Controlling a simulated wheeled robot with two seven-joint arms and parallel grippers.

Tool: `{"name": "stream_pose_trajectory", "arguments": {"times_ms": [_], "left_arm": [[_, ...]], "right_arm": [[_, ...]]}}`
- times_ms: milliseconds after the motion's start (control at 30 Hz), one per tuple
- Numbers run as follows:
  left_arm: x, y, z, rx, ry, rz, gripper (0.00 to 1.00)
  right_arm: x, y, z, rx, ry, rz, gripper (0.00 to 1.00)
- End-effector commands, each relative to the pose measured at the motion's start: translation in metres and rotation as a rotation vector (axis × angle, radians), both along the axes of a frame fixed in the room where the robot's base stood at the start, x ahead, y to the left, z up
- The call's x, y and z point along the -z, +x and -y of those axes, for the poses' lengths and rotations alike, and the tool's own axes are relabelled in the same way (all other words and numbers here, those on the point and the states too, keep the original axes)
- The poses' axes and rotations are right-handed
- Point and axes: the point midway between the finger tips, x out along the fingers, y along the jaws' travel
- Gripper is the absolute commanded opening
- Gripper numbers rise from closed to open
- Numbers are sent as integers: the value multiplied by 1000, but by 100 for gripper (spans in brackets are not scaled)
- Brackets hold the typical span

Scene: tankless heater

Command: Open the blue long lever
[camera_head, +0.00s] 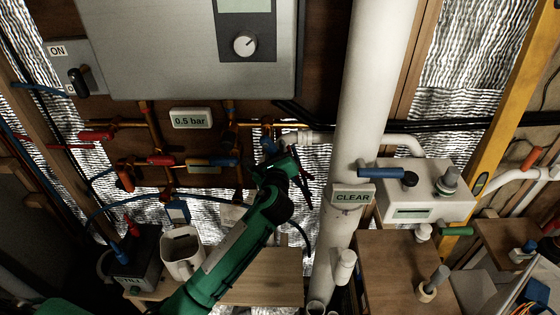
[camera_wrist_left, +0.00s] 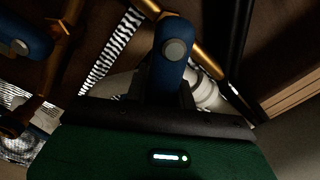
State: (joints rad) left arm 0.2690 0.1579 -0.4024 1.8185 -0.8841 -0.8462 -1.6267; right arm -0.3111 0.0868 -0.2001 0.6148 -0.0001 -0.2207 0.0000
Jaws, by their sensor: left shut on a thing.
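My left gripper (camera_head: 278,162) reaches up from below in the head view, at the pipes under the grey heater. It is shut on a blue lever (camera_head: 267,138), whose upper part shows just above the jaws. In the left wrist view this blue lever (camera_wrist_left: 174,50), with a round grey bolt head, stands up from the jaws of my left gripper (camera_wrist_left: 170,98). The jaws hide its lower part. Another blue lever (camera_head: 205,162) lies level on the pipes to the left. My right gripper is not in view.
A white pipe (camera_head: 365,80) with a CLEAR sign (camera_head: 352,195) stands right of my gripper. Red levers (camera_head: 97,136) sit on the pipes to the left. A white container (camera_head: 182,252) stands below left. A blue handle (camera_head: 380,173) is at a white box (camera_head: 440,190).

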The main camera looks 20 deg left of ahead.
Motion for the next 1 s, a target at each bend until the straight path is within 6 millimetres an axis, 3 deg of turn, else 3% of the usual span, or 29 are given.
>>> {"name": "stream_pose_trajectory", "arguments": {"times_ms": [133,300,567,1000], "left_arm": [[-5,2,1,4,-137,42,0],[-10,4,6,4,-292,87,0],[-20,6,13,5,-531,155,0],[-38,7,18,2,-874,254,0]], "right_arm": [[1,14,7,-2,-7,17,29],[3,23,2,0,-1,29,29],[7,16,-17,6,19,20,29],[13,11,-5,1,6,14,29]]}}
